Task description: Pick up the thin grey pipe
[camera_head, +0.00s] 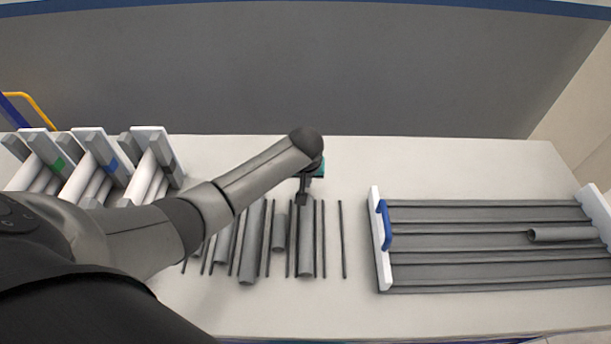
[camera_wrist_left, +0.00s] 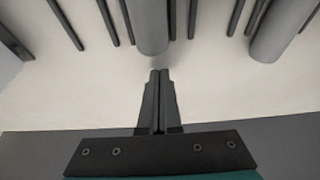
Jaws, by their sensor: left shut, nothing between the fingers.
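Several thin grey pipes lie side by side on the table among thicker ones; one (camera_head: 342,240) is set apart at the right of the row. Thin pipes also show in the left wrist view (camera_wrist_left: 106,20); I cannot tell which one the task means. My left gripper (camera_head: 302,200) is over the far end of the row, by a thick grey pipe (camera_head: 306,250). In the left wrist view its fingers (camera_wrist_left: 159,73) are together and empty, just short of a thick pipe's end (camera_wrist_left: 152,35). My right gripper is not in view.
A rack (camera_head: 375,245) with a blue handle (camera_head: 384,225) stands at the right, holding long grey bars and a short thick pipe (camera_head: 565,234). White holders (camera_head: 155,150) with pipes stand at the left. The table between the row and the rack is clear.

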